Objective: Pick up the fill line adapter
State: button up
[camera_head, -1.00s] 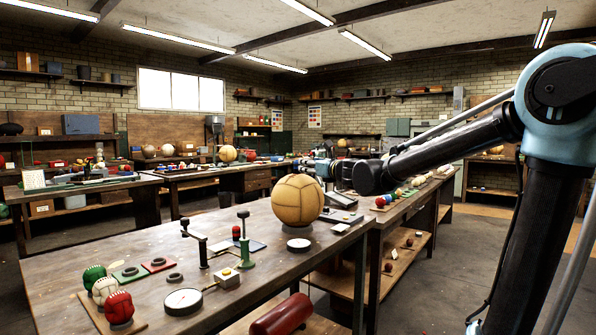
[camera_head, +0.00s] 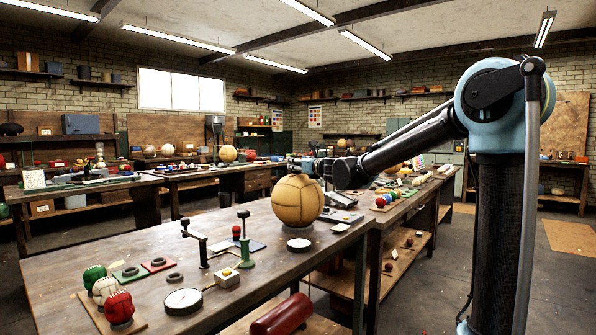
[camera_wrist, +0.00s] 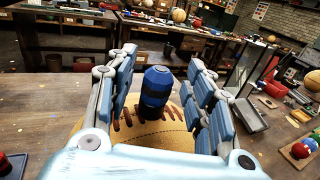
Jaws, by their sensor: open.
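A dark cylinder with blue bands (camera_wrist: 156,88), which looks like the fill line adapter, stands upright at the laced top of the tan leather ball (camera_wrist: 150,135) in the wrist view. Its lower end meets the ball near the laces; how it is seated is unclear. My gripper (camera_wrist: 163,62) is open, with one blue-padded finger on each side of the cylinder and visible gaps to both. In the head view, my gripper (camera_head: 303,163) is just above the ball (camera_head: 297,200), and the cylinder cannot be made out clearly there.
The ball rests on a wooden bench (camera_head: 220,295). A round white-topped disc (camera_head: 299,245), a green stand (camera_head: 245,250), a dial gauge (camera_head: 183,301) and small coloured balls (camera_head: 119,307) share the bench. A tilted dark-framed tray (camera_wrist: 250,115) is right of my gripper.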

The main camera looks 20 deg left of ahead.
jog(key=shift+w+a, duration=0.4)
jog(key=shift+a, duration=0.05)
jog(key=c, duration=1.1)
jog(key=shift+r, duration=0.1)
notch_tip(320, 180, up, 9)
jog(key=shift+r, duration=0.2)
jog(key=shift+c, duration=0.2)
